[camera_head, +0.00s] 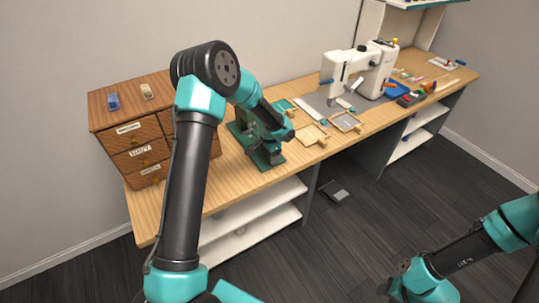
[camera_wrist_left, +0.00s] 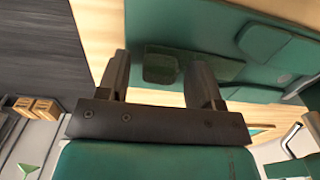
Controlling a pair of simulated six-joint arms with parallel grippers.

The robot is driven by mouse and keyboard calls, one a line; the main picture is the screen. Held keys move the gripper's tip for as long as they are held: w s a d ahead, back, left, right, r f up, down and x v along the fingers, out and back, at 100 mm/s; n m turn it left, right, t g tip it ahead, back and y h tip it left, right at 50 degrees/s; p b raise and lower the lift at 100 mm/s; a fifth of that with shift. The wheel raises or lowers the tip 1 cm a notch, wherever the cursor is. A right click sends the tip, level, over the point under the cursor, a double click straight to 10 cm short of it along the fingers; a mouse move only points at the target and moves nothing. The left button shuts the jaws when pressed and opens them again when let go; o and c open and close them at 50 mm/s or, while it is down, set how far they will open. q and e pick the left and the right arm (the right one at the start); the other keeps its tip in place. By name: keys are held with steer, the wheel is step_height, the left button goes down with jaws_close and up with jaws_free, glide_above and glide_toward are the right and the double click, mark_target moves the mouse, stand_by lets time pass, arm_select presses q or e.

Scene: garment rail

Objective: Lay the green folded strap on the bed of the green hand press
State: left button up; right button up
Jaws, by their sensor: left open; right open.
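The green hand press (camera_head: 268,157) stands on the bench, right of the drawer cabinet, partly hidden by my left arm. My left gripper (camera_wrist_left: 160,62) is open, its two dark fingers reaching over green surfaces in the left wrist view. A small rounded green piece (camera_wrist_left: 160,68) shows between the fingertips, apart from both. It looks like the folded strap lying flat, but I cannot tell for sure. Larger green press parts (camera_wrist_left: 278,45) lie beside and behind it. My right gripper (camera_head: 398,289) is open, low at the right, away from the bench.
A wooden drawer cabinet (camera_head: 133,140) stands at the left end of the bench (camera_head: 222,190). Shallow trays (camera_head: 311,136) lie right of the press, with a grey one (camera_head: 346,122) beyond. A white sewing machine (camera_head: 365,70) stands farther right. The bench front edge is clear.

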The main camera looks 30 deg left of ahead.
arm_select(q)
steer(key=shift+r, duration=0.15)
step_height(320, 180, up, 12)
stand_by(0.5)
stand_by(0.3)
